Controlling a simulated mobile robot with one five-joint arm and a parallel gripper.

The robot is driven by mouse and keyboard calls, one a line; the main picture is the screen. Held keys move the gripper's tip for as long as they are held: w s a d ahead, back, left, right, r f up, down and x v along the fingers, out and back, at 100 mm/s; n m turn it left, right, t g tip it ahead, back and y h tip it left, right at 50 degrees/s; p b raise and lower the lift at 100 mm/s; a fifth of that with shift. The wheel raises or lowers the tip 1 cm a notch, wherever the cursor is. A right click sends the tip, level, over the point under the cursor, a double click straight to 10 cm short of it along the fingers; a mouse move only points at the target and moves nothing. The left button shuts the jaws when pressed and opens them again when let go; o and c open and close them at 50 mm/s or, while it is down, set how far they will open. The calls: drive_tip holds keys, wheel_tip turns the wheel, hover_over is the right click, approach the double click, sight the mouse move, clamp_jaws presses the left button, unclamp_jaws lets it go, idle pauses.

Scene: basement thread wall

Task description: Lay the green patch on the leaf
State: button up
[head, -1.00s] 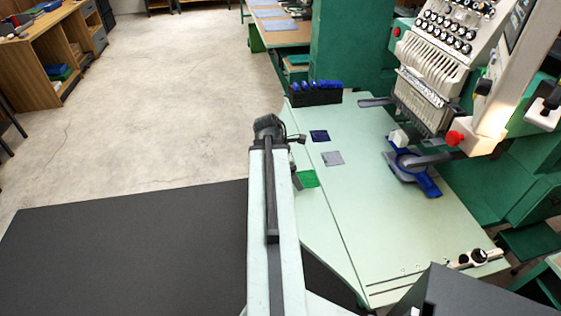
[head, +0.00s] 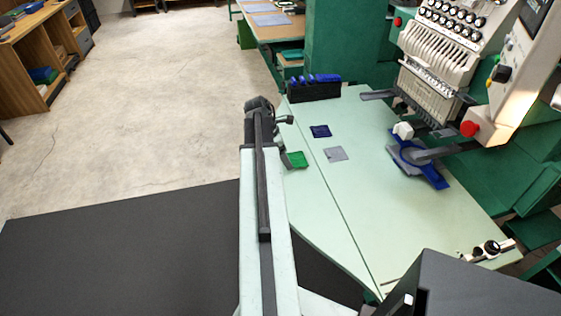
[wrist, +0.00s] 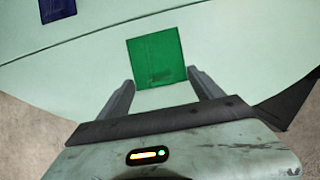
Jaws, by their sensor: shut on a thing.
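The green patch (head: 297,159) is a flat square over the left strip of the pale green table, which I take to be the leaf (head: 306,200). In the wrist view the green patch (wrist: 156,55) is between the two fingers of my gripper (wrist: 162,77), which is shut on its near part. The patch lies flat. I cannot tell whether it touches the leaf (wrist: 235,45) or hangs just above it. In the head view my arm hides most of the gripper.
Beyond the seam lie a navy patch (head: 320,131) and a grey patch (head: 336,154). A black rack with blue items (head: 314,88) stands at the back edge. The embroidery machine (head: 435,85) with a blue hoop (head: 432,174) is at right. Floor shows left of the leaf.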

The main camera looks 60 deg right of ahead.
wheel_tip(320, 180, down, 2)
drive_tip(key=shift+w+f+b, duration=0.1)
drive_tip(key=shift+f+b, duration=0.15)
drive_tip(key=shift+b, duration=0.35)
drive_tip(key=shift+w+a, duration=0.1)
drive_tip(key=shift+w, duration=0.1)
drive_tip(key=shift+w+a+r, duration=0.1)
drive_tip(key=shift+w+r, duration=0.05)
drive_tip(key=shift+r, duration=0.05)
drive_tip(key=shift+f, duration=0.3)
drive_tip(key=o, duration=1.3)
drive_tip(key=shift+r, duration=0.15)
